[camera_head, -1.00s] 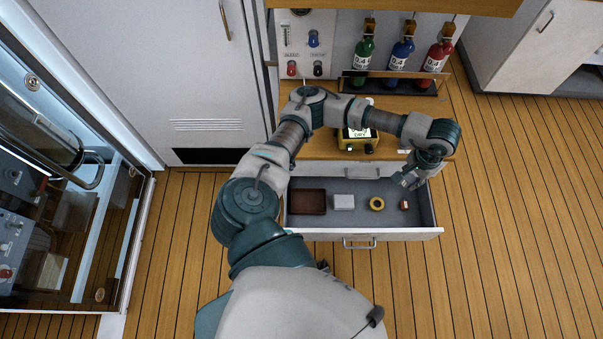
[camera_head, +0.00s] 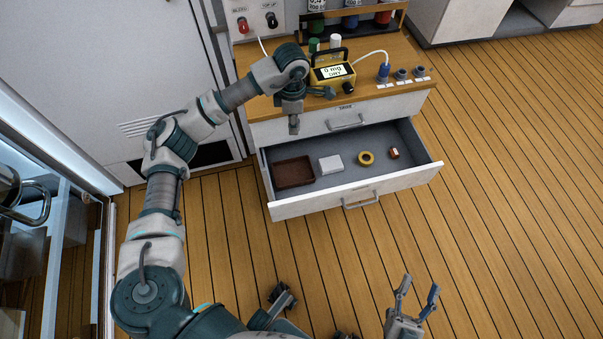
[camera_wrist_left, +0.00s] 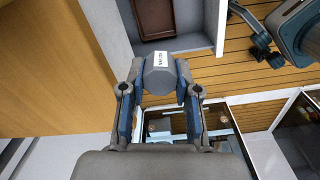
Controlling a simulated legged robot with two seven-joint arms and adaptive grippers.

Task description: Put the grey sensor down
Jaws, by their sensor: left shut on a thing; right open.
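The grey sensor (camera_wrist_left: 159,72) is a dark grey faceted piece with a small white label, seen in the left wrist view. My left gripper (camera_wrist_left: 158,92) is shut on it, one finger on each side. In the head view my left gripper (camera_head: 293,110) points down at the left front of the cabinet, above the open drawer's back left part; the sensor is hard to tell apart from the fingers there. The open drawer (camera_head: 330,198) holds a brown tray (camera_head: 293,172) at its left end. My right gripper (camera_head: 417,298) is open and empty over the floor at lower right.
The drawer also holds a white box (camera_head: 331,164), a yellow ring (camera_head: 366,158) and a small copper-brown piece (camera_head: 394,153). On the wooden top (camera_head: 262,106) are a yellow meter (camera_head: 332,72) reading "0 mg DRY", a blue plug (camera_head: 384,71) and sockets (camera_head: 402,74). A glass-fronted cabinet stands left.

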